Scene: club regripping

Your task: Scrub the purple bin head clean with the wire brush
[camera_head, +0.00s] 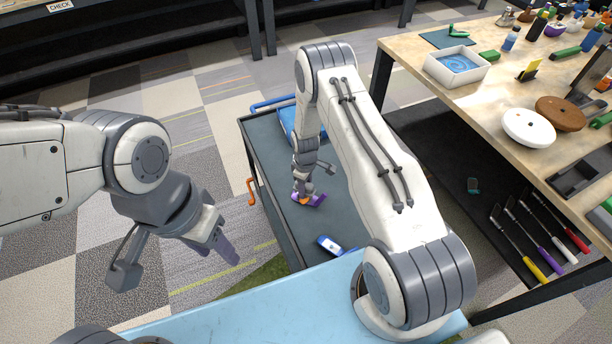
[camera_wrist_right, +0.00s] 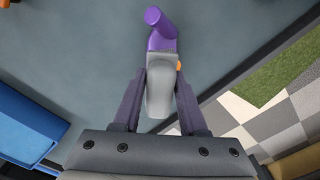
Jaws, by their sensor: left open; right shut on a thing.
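My right gripper (camera_wrist_right: 160,80) is shut on a purple and grey piece (camera_wrist_right: 161,30) in the right wrist view. The grey body lies between the fingers and a purple rounded neck sticks out beyond them, with a bit of orange at its side. In the head view my right gripper (camera_head: 301,190) is low over the dark cart, with the purple part (camera_head: 318,199) showing beside it. Whether the piece touches the cart top is unclear. My left gripper (camera_head: 222,247) is open and empty over the floor at left. I cannot pick out the wire brush for certain.
The dark cart (camera_head: 258,165) carries a blue tray (camera_head: 288,122) and a small blue and white item (camera_head: 330,245). The wooden workbench (camera_head: 490,105) at right holds a white basin (camera_head: 457,66), round discs and bottles. Several clubs lie on its lower shelf. A light blue surface (camera_head: 250,310) is in front.

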